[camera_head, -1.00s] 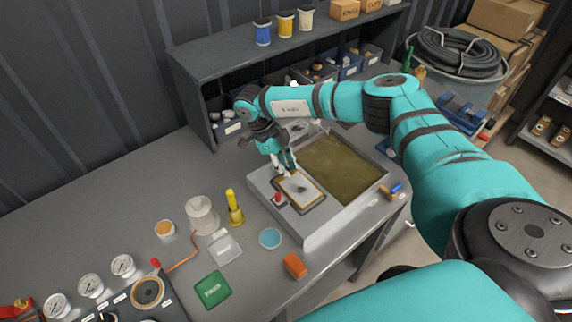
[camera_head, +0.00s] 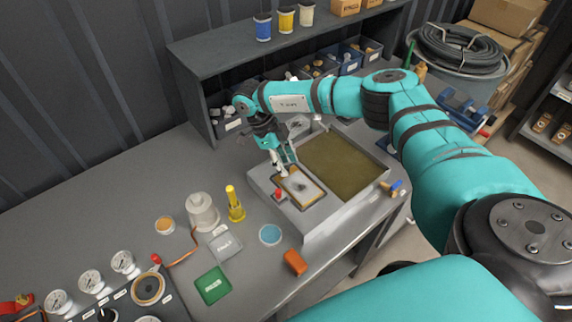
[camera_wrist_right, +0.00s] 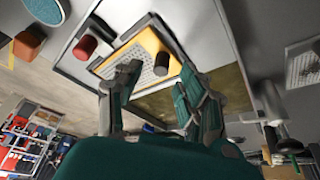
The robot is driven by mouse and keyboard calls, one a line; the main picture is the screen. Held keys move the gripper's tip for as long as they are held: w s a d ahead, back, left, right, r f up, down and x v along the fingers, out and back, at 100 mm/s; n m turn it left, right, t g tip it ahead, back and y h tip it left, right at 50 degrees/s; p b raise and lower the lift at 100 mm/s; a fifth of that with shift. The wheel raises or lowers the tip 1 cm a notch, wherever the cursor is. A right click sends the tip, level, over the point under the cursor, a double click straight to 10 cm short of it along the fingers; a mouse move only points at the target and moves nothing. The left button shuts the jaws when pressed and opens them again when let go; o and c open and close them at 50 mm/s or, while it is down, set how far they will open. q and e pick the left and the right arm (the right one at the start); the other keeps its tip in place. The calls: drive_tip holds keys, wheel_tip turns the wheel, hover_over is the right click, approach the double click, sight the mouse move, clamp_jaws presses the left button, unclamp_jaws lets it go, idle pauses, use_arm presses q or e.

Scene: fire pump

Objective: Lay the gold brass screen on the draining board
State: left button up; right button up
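The gold brass screen (camera_head: 313,191), a gold-rimmed rectangle of pale mesh with a dark knob, lies flat on the grey draining board (camera_head: 262,187) beside the basin. It also shows in the right wrist view (camera_wrist_right: 140,52), where its dark knob stands up between my fingers in the picture. My right gripper (camera_head: 283,170) is just above the screen's back-left part. In the wrist view its two fingers (camera_wrist_right: 158,84) are spread, with nothing held between them. Contact with the screen cannot be told. My left gripper is not in view.
A basin of murky liquid (camera_head: 345,165) adjoins the board on the right. A red knob (camera_head: 279,195) is at the board's front left. A yellow bottle (camera_head: 235,206), blue dish (camera_head: 270,235) and orange block (camera_head: 295,262) stand nearby. The shelf (camera_head: 215,55) is behind.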

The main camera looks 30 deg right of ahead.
drive_tip(key=b+v, duration=0.4)
drive_tip(key=v, duration=0.7)
drive_tip(key=shift+s+d, duration=0.1)
